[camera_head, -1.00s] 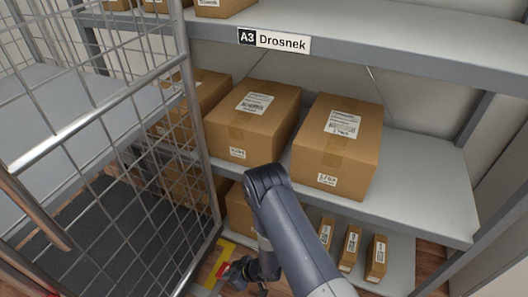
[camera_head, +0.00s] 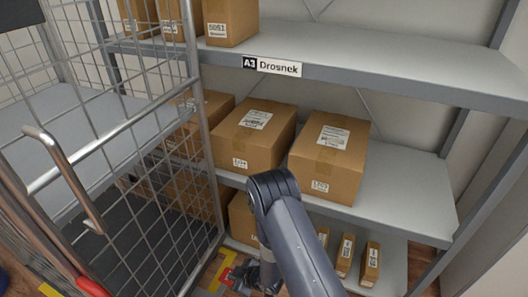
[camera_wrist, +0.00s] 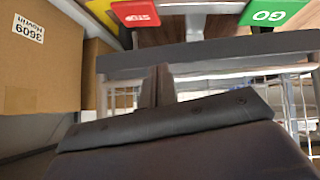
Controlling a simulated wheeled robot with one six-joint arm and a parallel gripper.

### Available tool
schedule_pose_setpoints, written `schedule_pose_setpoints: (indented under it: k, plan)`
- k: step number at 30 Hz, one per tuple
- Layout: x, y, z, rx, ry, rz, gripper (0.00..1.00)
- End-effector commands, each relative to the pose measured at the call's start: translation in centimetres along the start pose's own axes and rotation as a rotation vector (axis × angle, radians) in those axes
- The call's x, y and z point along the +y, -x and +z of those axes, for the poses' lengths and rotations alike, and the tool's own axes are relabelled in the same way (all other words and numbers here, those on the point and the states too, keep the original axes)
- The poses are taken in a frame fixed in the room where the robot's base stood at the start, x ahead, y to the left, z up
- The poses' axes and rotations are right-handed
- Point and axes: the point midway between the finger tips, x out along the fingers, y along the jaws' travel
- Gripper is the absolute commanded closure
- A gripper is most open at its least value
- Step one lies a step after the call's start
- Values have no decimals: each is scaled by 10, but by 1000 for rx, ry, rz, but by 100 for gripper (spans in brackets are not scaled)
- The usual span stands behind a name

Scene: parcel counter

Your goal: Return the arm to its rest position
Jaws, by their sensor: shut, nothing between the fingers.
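My arm is folded in front of the shelf in the head view, its dark elbow raised and its forearm hanging down. My gripper shows low behind the arm, near the floor, and is mostly hidden there. In the wrist view my gripper (camera_wrist: 155,88) has its two dark fingers together with nothing between them. A cardboard box (camera_wrist: 40,65) with a white label stands to the left of the fingers in that view.
The shelf (camera_head: 400,205) holds two large boxes (camera_head: 255,135) (camera_head: 328,158) behind my arm, with small parcels (camera_head: 346,255) below. A wire cage trolley (camera_head: 125,125) stands close on the left. Red STOP (camera_wrist: 135,13) and green GO (camera_wrist: 268,13) signs show in the wrist view.

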Motion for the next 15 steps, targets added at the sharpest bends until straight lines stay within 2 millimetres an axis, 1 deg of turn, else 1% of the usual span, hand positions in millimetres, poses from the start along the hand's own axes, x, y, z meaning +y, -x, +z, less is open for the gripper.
schedule_pose_setpoints:
  k: [1,6,10,15]
  plan:
    - [1,13,-2,-1,-3,0,100]
    - [1,39,-1,-1,-3,1,100]
    - [0,51,-1,0,-1,0,100]
    - [0,56,0,1,-1,0,100]
